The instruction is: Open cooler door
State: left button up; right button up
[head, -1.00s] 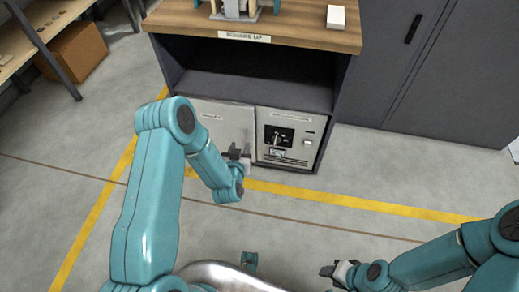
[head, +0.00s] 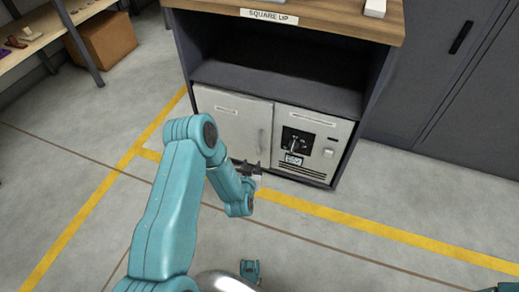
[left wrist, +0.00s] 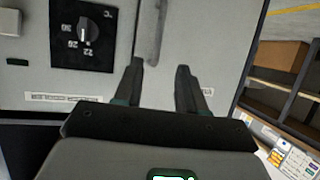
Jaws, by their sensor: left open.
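The cooler door (head: 228,118) is a pale panel low in the dark cabinet, left of a dial panel (head: 310,140). It looks closed. Its slim upright handle (head: 262,140) is near the door's right edge. The handle (left wrist: 155,35) also shows in the left wrist view, just beyond the fingertips. My left gripper (head: 247,168) is open and empty, low in front of the door near the handle. Its two dark fingers (left wrist: 159,70) are spread in the left wrist view, with no visible grip on the handle.
The cabinet has an open shelf (head: 280,95) above the door and a wooden top (head: 345,18) labelled "SQUARE UP". A cardboard box (head: 103,38) sits under a bench at upper left. Tall dark lockers (head: 455,90) stand at right. Floor in front is clear.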

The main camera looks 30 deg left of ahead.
aim_at(258, 147)
pick_arm(q)
jog(key=b+x, duration=0.5)
jog(key=x, duration=0.9)
jog(key=shift+f, duration=0.1)
jog(key=shift+w+a+b, duration=0.15)
jog(key=shift+w+b, duration=0.2)
jog(key=shift+w, duration=0.1)
pick_arm(e)
notch_tip(258, 147, down, 6)
jog(key=w, duration=0.2)
jog(key=shift+d+t, duration=0.4)
pick_arm(q)
jog(key=shift+c, duration=0.3)
pick_arm(e)
jog(key=shift+r, duration=0.1)
pick_arm(q)
grip_shut()
